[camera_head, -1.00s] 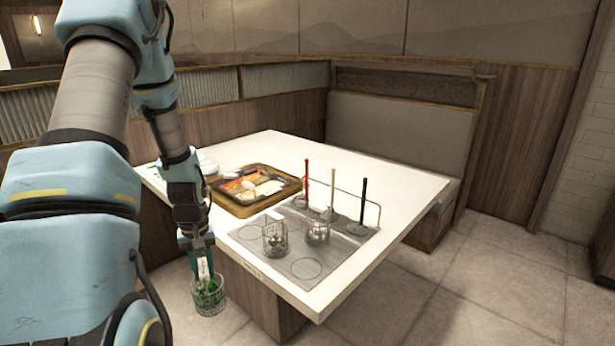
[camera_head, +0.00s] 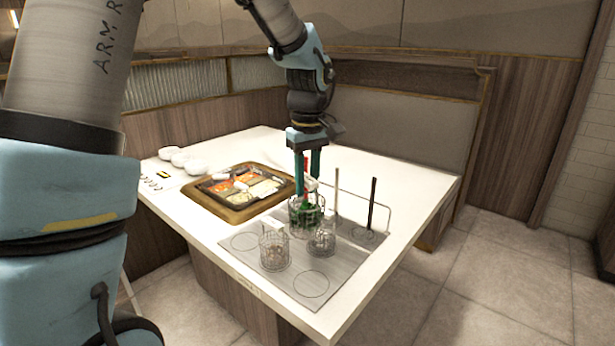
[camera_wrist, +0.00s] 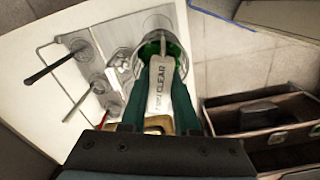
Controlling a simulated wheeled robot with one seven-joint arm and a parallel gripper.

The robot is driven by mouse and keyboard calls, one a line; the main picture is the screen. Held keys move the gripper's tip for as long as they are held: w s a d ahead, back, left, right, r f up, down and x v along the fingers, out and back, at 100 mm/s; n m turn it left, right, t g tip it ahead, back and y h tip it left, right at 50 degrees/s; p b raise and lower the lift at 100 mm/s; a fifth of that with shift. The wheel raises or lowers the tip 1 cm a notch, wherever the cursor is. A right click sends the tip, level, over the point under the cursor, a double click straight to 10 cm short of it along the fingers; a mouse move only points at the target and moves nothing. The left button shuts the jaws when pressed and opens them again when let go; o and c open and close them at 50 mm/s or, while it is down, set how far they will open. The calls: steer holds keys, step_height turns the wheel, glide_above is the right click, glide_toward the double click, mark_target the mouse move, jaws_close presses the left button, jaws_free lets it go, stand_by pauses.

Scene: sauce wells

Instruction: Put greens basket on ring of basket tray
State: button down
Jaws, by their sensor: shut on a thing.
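The greens basket (camera_head: 306,217), a clear wire basket with green leaves, hangs from my gripper (camera_head: 307,187) over the back part of the basket tray in the head view. My gripper is shut on its white handle tag, and the basket (camera_wrist: 177,47) also shows beyond the fingers in the wrist view. The grey basket tray (camera_head: 285,284) lies on the table with printed rings. The left ring (camera_head: 245,242) and front ring (camera_head: 312,284) are bare. The held basket hides part of the tray behind it. Its exact height above the tray is unclear.
Two other baskets stand on the tray, one left (camera_head: 274,248) and one right (camera_head: 321,238), close to the held one. Upright ladles, one with a black handle (camera_head: 371,205), and a wire rail are behind. A wooden food tray (camera_head: 230,214) lies left.

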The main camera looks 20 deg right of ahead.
mark_target(312, 201)
steer(key=shift+s+d+r, duration=0.25)
steer(key=shift+d+r, duration=0.15)
steer(key=shift+d, duration=0.05)
step_height(312, 201, down, 18)
steer(key=b, duration=1.1)
steer(key=shift+r+b, duration=0.2)
steer(key=shift+b, duration=0.15)
steer(key=shift+f, duration=0.4)
stand_by(0.8)
jaws_free()
stand_by(0.6)
steer(key=shift+r, duration=0.15)
steer(key=shift+r+p, duration=4.55)
steer(key=shift+r, duration=0.9)
steer(key=shift+f, duration=0.1)
